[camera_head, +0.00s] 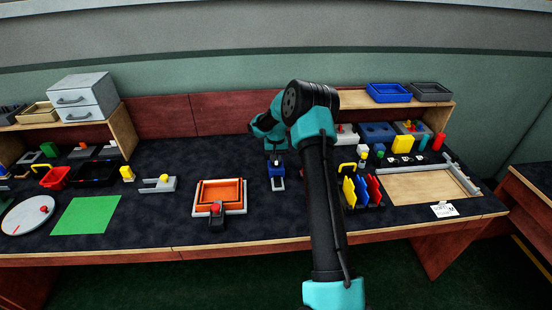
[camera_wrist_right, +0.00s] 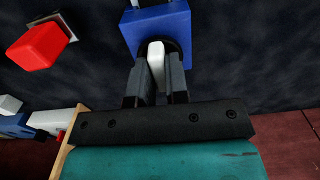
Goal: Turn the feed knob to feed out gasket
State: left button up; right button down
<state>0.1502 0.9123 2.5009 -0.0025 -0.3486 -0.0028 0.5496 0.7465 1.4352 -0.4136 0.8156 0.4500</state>
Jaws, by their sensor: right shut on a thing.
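The feed knob shows in the right wrist view as a white bar (camera_wrist_right: 155,54) on a dark round base, on the face of a blue box (camera_wrist_right: 183,27). The blue box (camera_head: 277,169) also stands on the dark table in the head view, with a grey piece at its front. My right gripper (camera_wrist_right: 156,68) is shut on the white knob, one finger on each side of it. In the head view my right wrist is just behind the blue box, and its fingertips are hard to make out. My left gripper is not in view. I cannot pick out a gasket.
An orange tray (camera_head: 220,191) on a light base lies left of the blue box, with a small red-topped piece (camera_head: 215,209) at its front. A rack of yellow, blue and red plates (camera_head: 361,190) stands to the right. A green mat (camera_head: 86,215) lies at left.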

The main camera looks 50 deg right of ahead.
dwell(0.3)
jog(key=c, duration=1.1)
grip_release()
jog(key=shift+r, duration=0.1)
notch_tip(320, 180, up, 17)
jog(key=shift+r, duration=0.15)
